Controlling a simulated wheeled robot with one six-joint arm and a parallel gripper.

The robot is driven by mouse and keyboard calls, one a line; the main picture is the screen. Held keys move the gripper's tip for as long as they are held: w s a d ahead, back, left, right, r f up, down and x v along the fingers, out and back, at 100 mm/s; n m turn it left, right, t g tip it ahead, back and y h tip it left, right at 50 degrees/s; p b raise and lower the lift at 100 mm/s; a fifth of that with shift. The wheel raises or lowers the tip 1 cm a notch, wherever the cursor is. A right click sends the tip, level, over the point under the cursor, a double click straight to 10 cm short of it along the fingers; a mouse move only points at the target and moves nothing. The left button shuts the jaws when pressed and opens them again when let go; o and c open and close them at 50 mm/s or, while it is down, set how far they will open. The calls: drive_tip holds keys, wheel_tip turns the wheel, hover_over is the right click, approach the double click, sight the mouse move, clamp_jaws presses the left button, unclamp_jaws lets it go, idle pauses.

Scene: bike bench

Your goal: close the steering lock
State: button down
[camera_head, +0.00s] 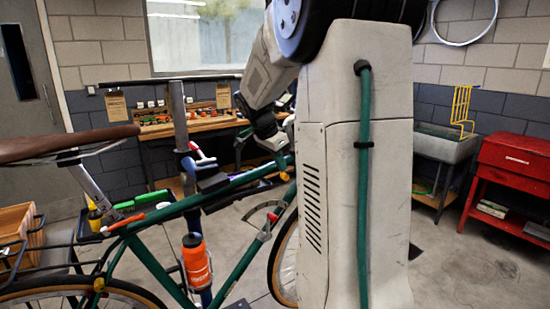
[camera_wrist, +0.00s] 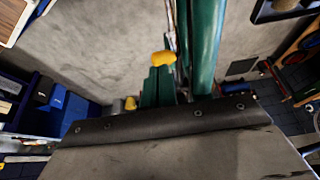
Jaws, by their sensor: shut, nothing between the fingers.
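The green bike (camera_head: 155,216) stands held on an upright stand post (camera_head: 180,125), front wheel to the right. A small yellow piece (camera_head: 284,176) sits at the front end of its frame, below my gripper; it may be part of the steering lock, but I cannot tell for sure. In the wrist view a yellow piece (camera_wrist: 163,58) shows just beyond my gripper (camera_wrist: 157,74), beside the green tubes (camera_wrist: 206,40). My gripper is shut and empty. I cannot tell whether it touches the yellow piece. The handlebar area and front wheel are partly hidden behind my arm and column.
An orange bottle (camera_head: 195,264) is on the frame, and a red-handled clamp lever (camera_head: 203,157) is on the stand. A workbench (camera_head: 195,127) lines the back wall. A sink (camera_head: 445,146) and a red cabinet (camera_head: 515,160) stand at right. The floor between them is clear.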

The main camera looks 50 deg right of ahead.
drive_tip(key=shift+w+a+f, duration=0.1)
drive_tip(key=shift+a+f, duration=0.15)
drive_tip(key=shift+f, duration=0.45)
drive_tip(key=shift+w+a+f, duration=0.1)
drive_tip(key=shift+a+f, duration=0.15)
drive_tip(key=shift+f, duration=0.45)
drive_tip(key=w+a+r, duration=0.3)
drive_tip(key=a+r, duration=0.6)
drive_tip(key=r, duration=0.2)
drive_tip(key=shift+a+r, duration=0.15)
drive_tip(key=shift+a, duration=0.1)
